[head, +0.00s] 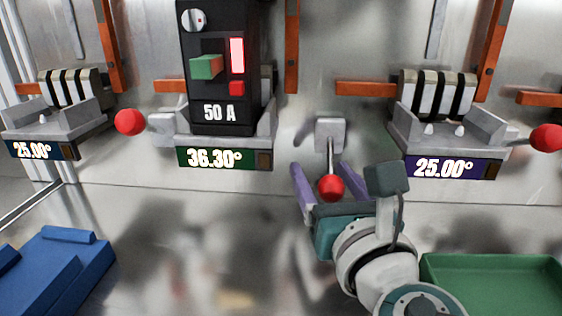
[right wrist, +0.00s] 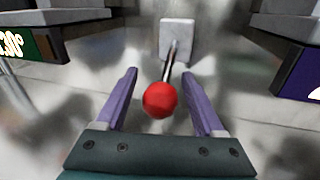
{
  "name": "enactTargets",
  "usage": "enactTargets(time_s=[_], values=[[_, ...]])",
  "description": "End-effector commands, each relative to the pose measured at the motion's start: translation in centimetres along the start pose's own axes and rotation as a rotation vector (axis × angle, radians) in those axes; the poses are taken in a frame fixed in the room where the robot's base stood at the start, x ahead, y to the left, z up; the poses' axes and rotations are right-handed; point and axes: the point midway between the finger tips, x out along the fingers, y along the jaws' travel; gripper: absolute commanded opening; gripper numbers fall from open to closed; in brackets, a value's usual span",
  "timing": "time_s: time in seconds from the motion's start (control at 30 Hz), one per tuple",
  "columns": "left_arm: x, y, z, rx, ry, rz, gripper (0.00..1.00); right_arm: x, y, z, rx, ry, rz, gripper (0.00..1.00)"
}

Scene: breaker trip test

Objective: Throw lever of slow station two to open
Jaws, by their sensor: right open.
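A lever with a red ball knob (head: 331,188) hangs from a pale square mount (head: 330,133) on the metal panel, between the middle and right stations. Its rod points down and out towards me. My right gripper (head: 321,168) is open, with its purple fingers on either side of the knob. In the right wrist view the red knob (right wrist: 160,100) sits between the fingers, with a gap visible on both sides. No readable label says which lever is slow station two. My left gripper is not in view.
The middle station holds a black 50 A breaker (head: 220,75) above a 36.30° display (head: 215,158). Stations left and right read 25.00°. Other red knobs (head: 130,122) (head: 547,137) stand at the sides. A blue tray (head: 60,275) and green tray (head: 490,262) lie below.

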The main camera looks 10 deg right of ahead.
Motion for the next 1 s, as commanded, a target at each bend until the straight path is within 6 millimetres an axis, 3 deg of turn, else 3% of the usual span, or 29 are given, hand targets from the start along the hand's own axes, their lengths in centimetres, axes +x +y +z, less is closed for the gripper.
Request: enactTargets(time_s=[0.07,0.7,1.0], values=[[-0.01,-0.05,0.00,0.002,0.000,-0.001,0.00,-0.02,0.01,0.01,0.000,0.000,0.000,0.70],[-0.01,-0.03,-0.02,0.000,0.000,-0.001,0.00,-0.05,0.02,0.01,0.000,0.000,0.000,0.00],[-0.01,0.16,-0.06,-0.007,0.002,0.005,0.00,-0.05,0.02,0.01,0.000,0.000,0.000,0.00]])
